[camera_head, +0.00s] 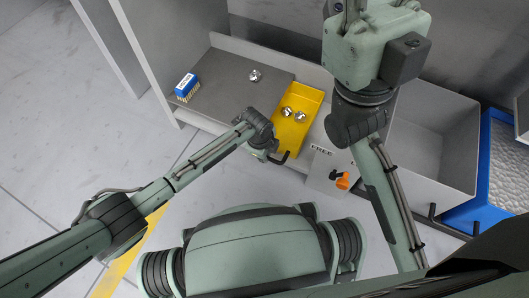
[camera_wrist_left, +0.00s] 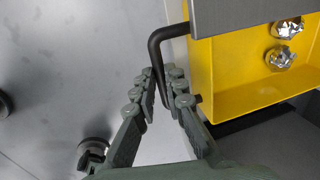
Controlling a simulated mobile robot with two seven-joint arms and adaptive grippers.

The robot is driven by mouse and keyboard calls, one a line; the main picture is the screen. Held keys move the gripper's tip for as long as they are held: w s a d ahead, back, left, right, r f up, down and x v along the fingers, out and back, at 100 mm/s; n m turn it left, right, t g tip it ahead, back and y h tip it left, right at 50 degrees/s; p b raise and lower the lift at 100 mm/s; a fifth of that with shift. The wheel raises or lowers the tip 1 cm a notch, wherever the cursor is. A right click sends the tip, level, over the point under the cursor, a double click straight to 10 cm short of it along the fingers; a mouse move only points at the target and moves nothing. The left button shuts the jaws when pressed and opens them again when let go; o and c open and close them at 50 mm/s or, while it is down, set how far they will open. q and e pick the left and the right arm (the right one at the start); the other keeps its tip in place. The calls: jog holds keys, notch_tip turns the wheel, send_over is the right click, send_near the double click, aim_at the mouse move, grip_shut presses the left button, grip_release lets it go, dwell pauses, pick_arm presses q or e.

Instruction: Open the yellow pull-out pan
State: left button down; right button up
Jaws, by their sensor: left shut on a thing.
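The yellow pull-out pan (camera_head: 313,97) is a shallow tray at the front of the grey bench, with its inside exposed and two shiny metal pieces (camera_head: 293,114) in it. It also shows in the left wrist view (camera_wrist_left: 240,104), at the right. A black bent handle (camera_wrist_left: 154,52) is on the pan's front side. My left gripper (camera_head: 272,156) is at this handle; in the left wrist view its fingers (camera_wrist_left: 162,74) are closed around the bar. The palm end partly hides the grip. My right gripper is not in view.
Right of the pan are a panel marked FREE (camera_head: 321,149) with an orange knob (camera_head: 342,181), a grey bin (camera_head: 440,135) and a blue tray (camera_head: 476,211).

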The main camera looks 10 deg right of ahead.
pick_arm(q)
jog(key=c, duration=1.8)
grip_release()
jog(key=shift+a, duration=0.1)
jog(key=shift+c, duration=0.2)
notch_tip(320, 180, up, 12)
jog(key=s+a, duration=0.1)
jog(key=shift+s+a, duration=0.2)
jog(key=shift+s, duration=0.2)
jog(key=shift+f, duration=0.15)
